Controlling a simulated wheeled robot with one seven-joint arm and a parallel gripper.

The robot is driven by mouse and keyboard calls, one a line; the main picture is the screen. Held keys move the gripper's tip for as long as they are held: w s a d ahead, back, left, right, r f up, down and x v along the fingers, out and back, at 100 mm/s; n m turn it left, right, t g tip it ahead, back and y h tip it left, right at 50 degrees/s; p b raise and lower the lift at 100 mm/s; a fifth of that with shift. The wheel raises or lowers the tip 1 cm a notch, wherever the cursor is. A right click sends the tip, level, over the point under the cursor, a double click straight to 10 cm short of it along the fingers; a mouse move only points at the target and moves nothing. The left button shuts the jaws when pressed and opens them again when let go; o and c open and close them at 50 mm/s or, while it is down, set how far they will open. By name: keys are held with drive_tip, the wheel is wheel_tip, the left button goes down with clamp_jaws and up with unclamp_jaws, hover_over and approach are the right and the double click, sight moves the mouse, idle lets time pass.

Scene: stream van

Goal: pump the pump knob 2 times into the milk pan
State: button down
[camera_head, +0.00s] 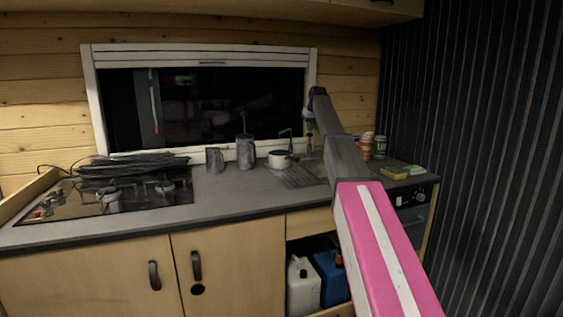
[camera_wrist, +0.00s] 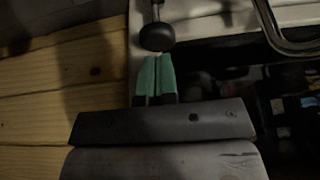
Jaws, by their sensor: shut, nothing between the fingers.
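The pump knob (camera_wrist: 157,37) is a round black knob on a thin metal rod in the wrist view. My gripper (camera_wrist: 155,62) has green fingers, pressed together and empty. Their tips lie just short of the knob in the picture; I cannot tell whether they touch it. In the head view my gripper (camera_head: 310,128) is above the back of the counter, in front of the window's right edge. The milk pan (camera_head: 282,160), pale with a dark rim, stands on the counter left of my gripper, by a thin dark spout (camera_head: 286,131). I cannot make out the knob there.
A grey mug (camera_head: 215,160) and a taller grey canister (camera_head: 246,153) stand left of the pan. A cooktop (camera_head: 120,198) with dark cables fills the left counter. Cans (camera_head: 380,146) and a yellow sponge (camera_head: 393,172) are right of my arm. A curved metal pipe (camera_wrist: 284,42) is near my gripper.

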sight(310, 133)
drive_tip(key=shift+f, duration=2.3)
drive_tip(key=shift+r, duration=2.5)
drive_tip(key=shift+f, duration=0.15)
drive_tip(key=shift+f, duration=2.35)
drive_tip(key=shift+r, duration=2.5)
